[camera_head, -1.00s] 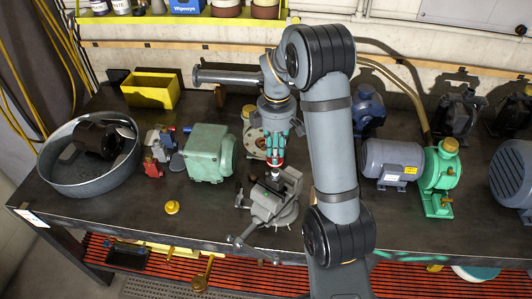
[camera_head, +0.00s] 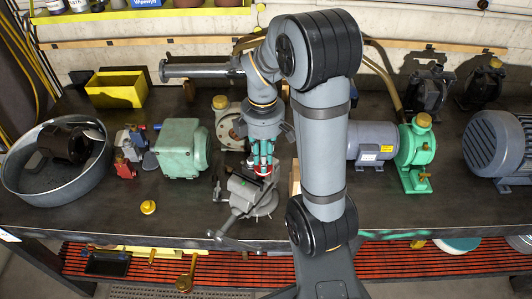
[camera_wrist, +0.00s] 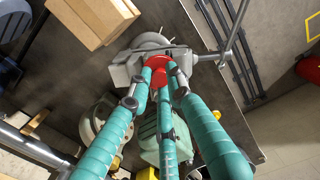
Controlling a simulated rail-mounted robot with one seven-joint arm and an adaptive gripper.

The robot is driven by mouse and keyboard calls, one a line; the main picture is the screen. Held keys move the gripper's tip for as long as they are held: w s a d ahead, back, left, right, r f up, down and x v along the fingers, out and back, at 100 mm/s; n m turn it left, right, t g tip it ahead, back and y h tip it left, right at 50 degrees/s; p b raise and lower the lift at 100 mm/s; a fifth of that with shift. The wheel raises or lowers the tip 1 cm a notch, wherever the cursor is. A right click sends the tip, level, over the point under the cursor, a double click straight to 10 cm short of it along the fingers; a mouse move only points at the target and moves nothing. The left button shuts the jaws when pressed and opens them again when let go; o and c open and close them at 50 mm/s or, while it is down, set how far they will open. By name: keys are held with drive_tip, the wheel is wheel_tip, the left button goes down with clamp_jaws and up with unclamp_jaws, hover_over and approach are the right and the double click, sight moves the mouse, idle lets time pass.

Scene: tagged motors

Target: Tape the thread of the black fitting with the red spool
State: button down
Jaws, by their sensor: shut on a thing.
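My gripper (camera_head: 263,160) has teal fingers and points down just above the grey vise (camera_head: 243,190) on the bench. It is shut on the red spool (camera_head: 263,172), which sits low between the fingertips, at the vise jaws. In the wrist view the teal fingers (camera_wrist: 163,82) close around the red spool (camera_wrist: 157,67), with the vise (camera_wrist: 122,70) right behind it. The black fitting and its thread cannot be made out; the fingers and spool cover the jaw area. I cannot tell whether the spool touches the fitting.
A cardboard box (camera_wrist: 92,18) stands close beside the vise. A green gearbox (camera_head: 181,148) and a round flanged pump (camera_head: 229,125) stand to the left and behind. A metal tub (camera_head: 60,188) is far left. Bare bench lies around the yellow knob (camera_head: 148,207).

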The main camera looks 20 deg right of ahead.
drive_tip(key=a, duration=0.3)
drive_tip(key=shift+s, duration=0.3)
drive_tip(key=w+a, duration=0.2)
drive_tip(key=a, duration=0.1)
drive_tip(key=shift+w+a, duration=0.15)
drive_tip(key=shift+w, duration=0.15)
drive_tip(key=w+p, duration=0.2)
drive_tip(key=w, duration=0.2)
drive_tip(key=shift+w+r, duration=0.15)
drive_tip(key=shift+w, duration=0.05)
drive_tip(key=shift+r+p, duration=2.4)
drive_tip(key=shift+r, duration=0.5)
